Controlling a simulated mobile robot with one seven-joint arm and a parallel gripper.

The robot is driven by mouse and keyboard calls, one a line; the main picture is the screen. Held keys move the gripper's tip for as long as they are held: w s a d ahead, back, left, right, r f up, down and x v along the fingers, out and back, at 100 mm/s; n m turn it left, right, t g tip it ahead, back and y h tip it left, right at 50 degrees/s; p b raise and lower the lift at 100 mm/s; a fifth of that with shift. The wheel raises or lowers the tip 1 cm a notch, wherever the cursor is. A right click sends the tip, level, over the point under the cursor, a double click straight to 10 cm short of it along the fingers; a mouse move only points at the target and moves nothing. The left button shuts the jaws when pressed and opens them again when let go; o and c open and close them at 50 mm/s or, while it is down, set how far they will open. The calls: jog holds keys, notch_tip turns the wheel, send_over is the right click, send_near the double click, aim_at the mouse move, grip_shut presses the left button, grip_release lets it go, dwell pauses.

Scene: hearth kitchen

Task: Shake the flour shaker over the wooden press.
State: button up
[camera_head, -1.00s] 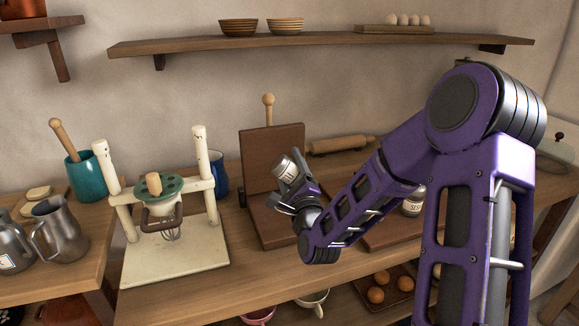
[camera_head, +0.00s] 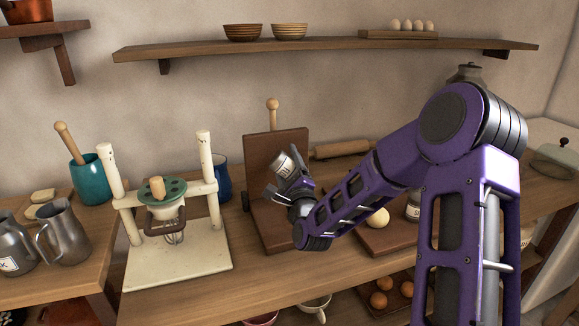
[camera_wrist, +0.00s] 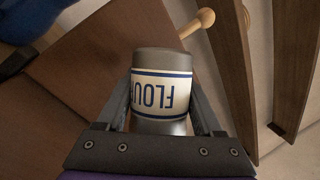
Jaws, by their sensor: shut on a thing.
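The flour shaker (camera_head: 284,163) is a small metal can with a white label. In the wrist view the shaker (camera_wrist: 160,92) shows blue lettering that reads upside down. My gripper (camera_head: 287,178) is shut on it, with one finger on each side. The wooden press (camera_head: 275,160) is two dark brown boards, one upright at the back and one lying flat (camera_head: 272,232), with a pale ball-ended handle (camera_head: 272,110) behind. In the head view the shaker is tilted in front of the upright board, above the flat one. My gripper and wrist hide part of the press.
A cream hand-press frame with a green-topped mixer (camera_head: 163,190) stands left of the press. A blue mug (camera_head: 221,178) sits between them. A dough ball (camera_head: 378,218) on a board, a jar (camera_head: 413,207) and a rolling pin (camera_head: 342,149) lie to the right, near my arm.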

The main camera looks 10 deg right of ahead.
aim_at(252, 152)
jog(key=shift+f+x, duration=0.2)
jog(key=shift+x, duration=1.25)
jog(key=shift+w+a+r, duration=0.15)
jog(key=shift+r, duration=0.05)
jog(key=shift+a+r, duration=0.15)
jog(key=shift+a, duration=0.3)
jog(key=shift+s+a, duration=0.3)
jog(key=shift+a, duration=0.8)
jog(key=shift+s+a, duration=0.3)
jog(key=shift+a, duration=0.85)
jog(key=shift+s+a, duration=0.3)
jog(key=shift+a, duration=1.35)
jog(key=shift+d, duration=0.55)
jog(key=shift+s+a+f, duration=0.5)
jog(key=shift+s+a, duration=0.05)
jog(key=shift+a, duration=0.25)
jog(key=s, duration=0.1)
jog(key=s+d, duration=0.1)
jog(key=s, duration=0.1)
jog(key=shift+d+r, duration=0.1)
jog(key=shift+d, duration=0.2)
jog(key=s, duration=0.1)
jog(key=s+d, duration=0.1)
jog(key=s, duration=0.1)
jog(key=shift+s, duration=0.3)
